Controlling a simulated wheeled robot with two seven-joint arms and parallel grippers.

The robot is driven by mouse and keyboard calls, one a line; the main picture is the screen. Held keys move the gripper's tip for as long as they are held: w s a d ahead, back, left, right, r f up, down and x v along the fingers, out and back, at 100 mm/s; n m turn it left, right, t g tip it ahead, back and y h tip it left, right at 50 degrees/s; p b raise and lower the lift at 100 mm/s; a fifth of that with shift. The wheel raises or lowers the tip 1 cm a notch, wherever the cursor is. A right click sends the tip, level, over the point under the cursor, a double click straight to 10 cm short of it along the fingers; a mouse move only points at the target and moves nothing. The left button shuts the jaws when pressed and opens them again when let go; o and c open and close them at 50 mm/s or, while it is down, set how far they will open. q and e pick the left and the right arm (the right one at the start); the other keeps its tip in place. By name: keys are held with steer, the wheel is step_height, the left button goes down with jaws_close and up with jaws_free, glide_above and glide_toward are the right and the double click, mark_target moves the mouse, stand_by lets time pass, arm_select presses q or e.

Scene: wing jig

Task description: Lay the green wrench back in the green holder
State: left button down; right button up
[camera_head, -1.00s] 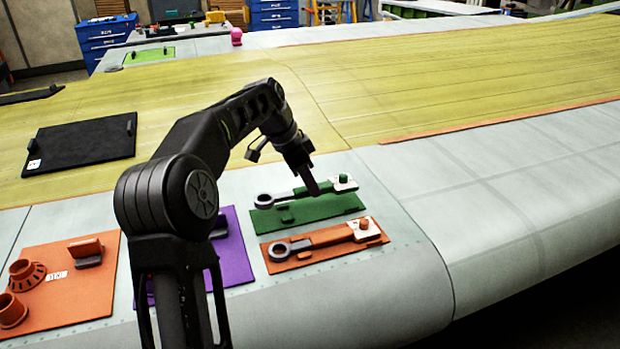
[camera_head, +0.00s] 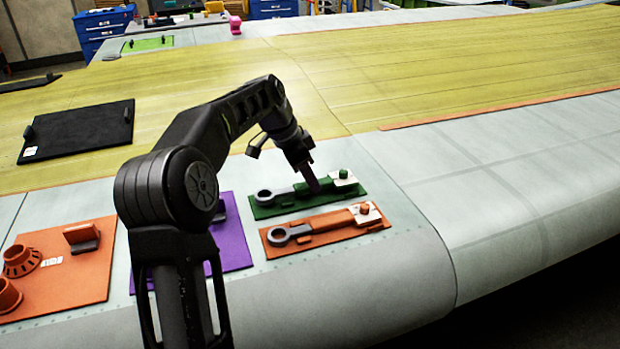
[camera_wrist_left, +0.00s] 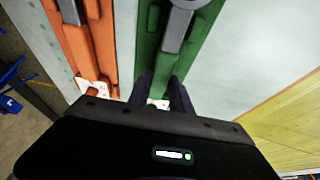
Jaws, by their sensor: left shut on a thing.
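The green wrench (camera_head: 300,188) has a grey ring end and a green handle. It lies lengthwise over the green holder (camera_head: 340,200), low between its raised blocks, with its ring at the left end. Whether it touches the holder's surface is hard to tell. My left gripper (camera_head: 314,188) points down and is shut on the handle. In the left wrist view, the gripper's fingers (camera_wrist_left: 163,92) straddle the handle, and the grey shaft (camera_wrist_left: 176,32) runs up over the green holder (camera_wrist_left: 205,60). My right gripper is out of view.
An orange holder (camera_head: 330,239) with an orange wrench (camera_head: 335,222) lies close in front of the green one. A purple mat (camera_head: 236,240) and an orange mat (camera_head: 80,280) with parts lie to the left. The pale wing surface to the right is clear.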

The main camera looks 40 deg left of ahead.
arm_select(q)
steer(key=shift+f+b, duration=0.5)
steer(key=shift+f, duration=0.1)
steer(key=c, duration=1.1)
jaws_free()
steer(key=shift+f, duration=0.1)
steer(key=b+v, duration=0.1)
steer(key=v, duration=0.7)
steer(key=shift+f, duration=0.15)
